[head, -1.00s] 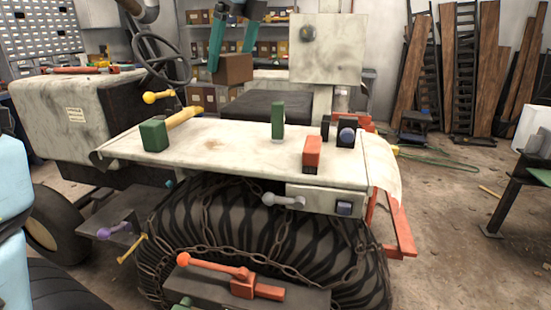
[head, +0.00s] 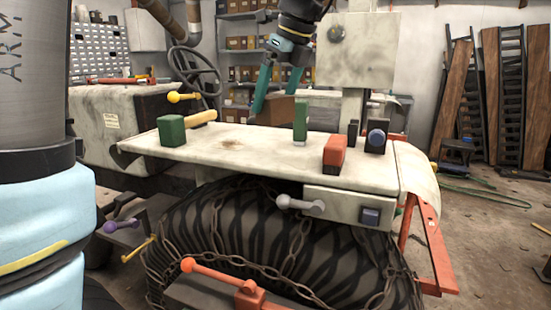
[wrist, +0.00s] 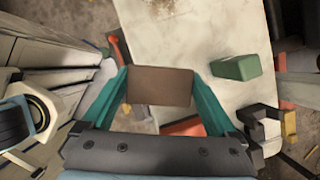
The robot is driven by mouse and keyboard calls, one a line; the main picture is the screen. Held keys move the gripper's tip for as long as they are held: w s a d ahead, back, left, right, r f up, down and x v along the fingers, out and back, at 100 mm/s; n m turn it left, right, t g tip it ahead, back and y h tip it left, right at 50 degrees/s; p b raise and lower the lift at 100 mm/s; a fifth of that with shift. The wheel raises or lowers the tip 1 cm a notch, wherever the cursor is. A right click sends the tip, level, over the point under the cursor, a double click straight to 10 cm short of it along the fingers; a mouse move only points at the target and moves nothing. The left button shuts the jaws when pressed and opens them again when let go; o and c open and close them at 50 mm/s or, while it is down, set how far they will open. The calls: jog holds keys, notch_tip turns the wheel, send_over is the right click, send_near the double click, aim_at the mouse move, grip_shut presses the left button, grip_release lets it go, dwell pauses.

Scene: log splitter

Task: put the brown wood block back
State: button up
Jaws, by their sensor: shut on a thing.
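The brown wood block (head: 275,111) is between the teal fingers of my gripper (head: 278,98) in the head view. It shows just above the far edge of the pale fender top (head: 245,145), left of the upright green block (head: 300,120). In the wrist view the brown block (wrist: 160,87) fills the gap between the fingertips (wrist: 160,92), and my gripper is shut on it. The pale surface (wrist: 205,35) lies beyond it. I cannot tell whether the block touches the surface.
On the fender top stand a green block (head: 171,131), a tan cylinder (head: 202,116), a red block (head: 334,153) and a black piece with a blue knob (head: 376,137). A steering wheel (head: 195,75) and yellow-knobbed lever (head: 180,97) are left; a pale upright panel (head: 358,50) is right.

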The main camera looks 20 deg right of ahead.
aim_at(283, 110)
notch_tip(283, 110, down, 8)
jog(key=shift+f+p, duration=0.25)
jog(key=shift+p, duration=0.2)
jog(key=shift+f, duration=0.15)
jog(key=o, duration=1.1)
jog(key=shift+c, duration=0.2)
jog(key=b+v, duration=0.1)
jog(key=v, duration=1.1)
